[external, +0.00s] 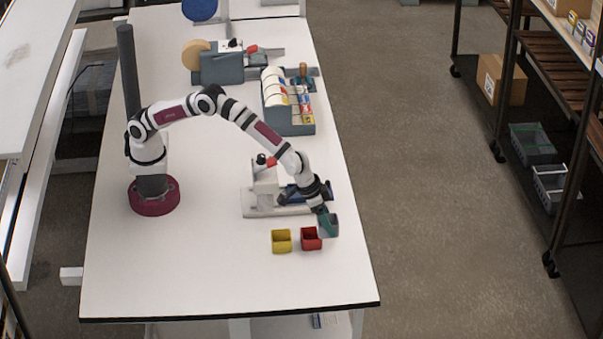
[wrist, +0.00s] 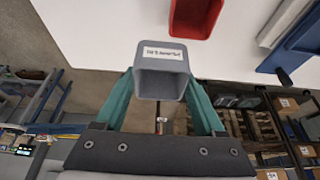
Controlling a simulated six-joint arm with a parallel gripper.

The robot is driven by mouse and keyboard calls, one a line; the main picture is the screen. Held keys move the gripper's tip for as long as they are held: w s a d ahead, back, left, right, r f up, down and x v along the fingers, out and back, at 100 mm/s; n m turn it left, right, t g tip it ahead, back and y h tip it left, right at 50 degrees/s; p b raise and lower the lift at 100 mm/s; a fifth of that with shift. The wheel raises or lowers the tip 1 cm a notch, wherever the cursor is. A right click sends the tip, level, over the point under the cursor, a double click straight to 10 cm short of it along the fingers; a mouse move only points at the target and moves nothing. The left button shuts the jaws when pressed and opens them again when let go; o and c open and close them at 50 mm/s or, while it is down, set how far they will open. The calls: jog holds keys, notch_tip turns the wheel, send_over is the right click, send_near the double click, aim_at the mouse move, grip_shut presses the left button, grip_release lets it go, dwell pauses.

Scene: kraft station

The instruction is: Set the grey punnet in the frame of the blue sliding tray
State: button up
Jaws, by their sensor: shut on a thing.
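My gripper (wrist: 160,88) is shut on the grey punnet (wrist: 160,84), with one teal finger on each side of it. The punnet has a white label on its wall and an open top. In the external view my gripper (external: 328,224) is at the table's right side, just right of the red punnet, and its fingers largely hide the grey punnet. The blue sliding tray (external: 293,194) is behind my gripper on a pale base, partly covered by my wrist. Part of a blue piece, likely this tray (wrist: 292,52), shows at the right of the wrist view.
A red punnet (external: 311,241) and a yellow punnet (external: 281,243) stand on the white table (external: 180,265). The red punnet also shows in the wrist view (wrist: 193,20). A grey rack of rolls (external: 290,126) stands farther back. The table's front left is clear.

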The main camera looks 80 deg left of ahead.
aim_at(319, 228)
jog(key=s+d+r, duration=0.1)
jog(key=s+r, duration=0.1)
jog(key=s+d+r, duration=0.1)
jog(key=s, duration=0.1)
jog(key=shift+d, duration=0.35)
jog(key=shift+a, duration=0.2)
jog(key=s+a+n+g+y, duration=0.1)
jog(key=a+n+g+y, duration=0.4)
jog(key=a+n, duration=1.65)
jog(key=shift+a+f+m, duration=0.6)
jog(key=shift+f, duration=0.4)
jog(key=shift+a+f+m, duration=0.55)
jog(key=shift+a+f, duration=0.1)
jog(key=shift+f, duration=0.3)
jog(key=shift+a+f+m, duration=0.6)
jog(key=shift+f, duration=0.4)
jog(key=shift+f, duration=0.1)
jog(key=shift+f+h, duration=0.2)
jog(key=shift+h, duration=0.1)
jog(key=shift+f, duration=0.4)
